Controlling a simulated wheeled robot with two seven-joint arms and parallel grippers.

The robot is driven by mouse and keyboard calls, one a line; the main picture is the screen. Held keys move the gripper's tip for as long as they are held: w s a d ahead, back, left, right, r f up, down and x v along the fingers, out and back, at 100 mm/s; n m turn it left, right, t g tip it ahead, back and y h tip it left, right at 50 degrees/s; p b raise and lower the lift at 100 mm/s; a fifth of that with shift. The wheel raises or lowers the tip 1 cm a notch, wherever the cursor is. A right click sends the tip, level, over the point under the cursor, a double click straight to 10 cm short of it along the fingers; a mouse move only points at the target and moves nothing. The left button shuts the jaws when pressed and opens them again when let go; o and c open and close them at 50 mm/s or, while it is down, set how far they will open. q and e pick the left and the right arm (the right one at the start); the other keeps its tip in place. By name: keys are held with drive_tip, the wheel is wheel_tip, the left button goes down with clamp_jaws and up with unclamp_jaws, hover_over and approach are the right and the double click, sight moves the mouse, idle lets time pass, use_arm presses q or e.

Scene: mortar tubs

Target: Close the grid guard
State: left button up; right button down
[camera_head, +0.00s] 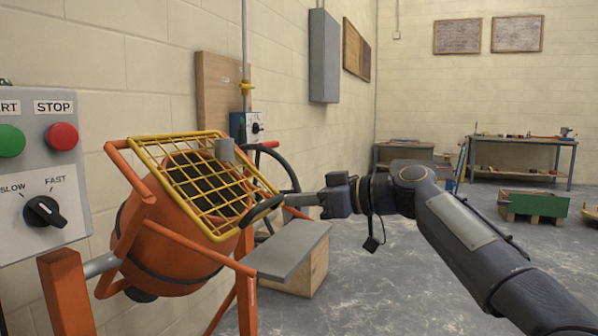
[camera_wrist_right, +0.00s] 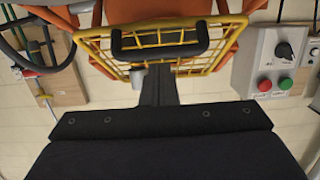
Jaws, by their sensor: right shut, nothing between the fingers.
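The yellow grid guard (camera_head: 205,185) lies tilted across the mouth of the orange mixer drum (camera_head: 165,248). I cannot tell whether its frame sits flush all round. A black loop handle (camera_head: 262,209) is on its right side. The guard also shows at the top of the right wrist view (camera_wrist_right: 215,45), with the handle (camera_wrist_right: 160,50) across it. My right gripper (camera_head: 290,201) is shut and empty, its tips close to the handle. In the right wrist view its dark fingers (camera_wrist_right: 159,85) point at the handle; I cannot tell if they touch. My left gripper is out of view.
A grey control panel (camera_head: 40,170) with buttons and a speed knob stands at the left. A grey board (camera_head: 290,250) on a wooden box is below my right gripper. A black handwheel (camera_head: 285,165) is behind the guard. Open floor (camera_head: 380,290) lies to the right.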

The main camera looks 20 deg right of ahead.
drive_tip(key=shift+v, duration=0.75)
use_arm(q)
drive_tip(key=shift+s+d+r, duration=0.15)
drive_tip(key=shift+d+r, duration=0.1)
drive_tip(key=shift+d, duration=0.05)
use_arm(e)
drive_tip(key=s+d+f, duration=0.1)
drive_tip(key=s+d, duration=0.5)
drive_tip(key=shift+s+f, duration=0.3)
drive_tip(key=shift+f, duration=0.05)
drive_tip(key=s+a+f+m+g+h, duration=0.2)
drive_tip(key=s+a+f+m, duration=0.15)
drive_tip(key=s+f, duration=0.6)
drive_tip(key=s+a+f+m+g+h, duration=0.25)
drive_tip(key=s+a+f, duration=0.3)
drive_tip(key=f, duration=0.75)
drive_tip(key=s+a+f+m+g+h, duration=0.2)
drive_tip(key=s+a+f+m+h, duration=0.15)
drive_tip(key=s+f, duration=0.6)
use_arm(q)
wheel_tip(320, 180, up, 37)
drive_tip(key=p, duration=3.7)
use_arm(e)
wheel_tip(320, 180, up, 35)
drive_tip(key=w+y, duration=0.1)
drive_tip(key=shift+w+r, duration=0.2)
drive_tip(key=shift+w, duration=0.15)
drive_tip(key=shift+d+m, duration=0.1)
drive_tip(key=shift+m, duration=0.15)
